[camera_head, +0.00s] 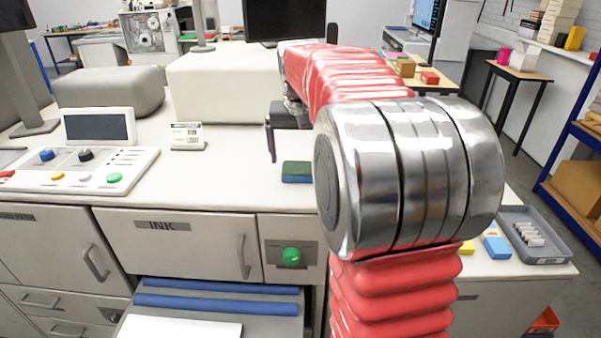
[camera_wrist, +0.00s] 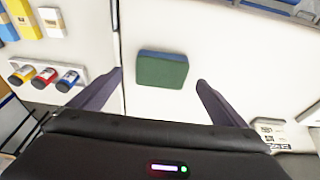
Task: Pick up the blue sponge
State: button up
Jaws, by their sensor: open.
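The blue sponge (camera_head: 297,168) is a small flat block, dark blue with a green layer. It lies on the white counter just left of my arm's large metal joint. In the wrist view the sponge (camera_wrist: 161,69) shows mostly its green face with a blue edge along the far side. My gripper (camera_wrist: 160,78) is open, its two dark fingers spread with the sponge in line with the gap between them. Nothing is held. In the head view one dark finger of my gripper (camera_head: 270,141) points down behind and left of the sponge; the other is not clear.
A control panel (camera_head: 75,168) and a small label block (camera_head: 187,136) stand to the left. A blue box (camera_head: 497,247) and a grey tray (camera_head: 545,250) lie at the right. Several capped jars (camera_wrist: 45,75) stand left in the wrist view. The counter around the sponge is clear.

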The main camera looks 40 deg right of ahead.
aim_at(300, 167)
jog(key=x, duration=0.4)
jog(key=shift+w, duration=0.2)
jog(key=shift+r, duration=0.1)
jog(key=shift+c, duration=0.3)
jog(key=c, duration=1)
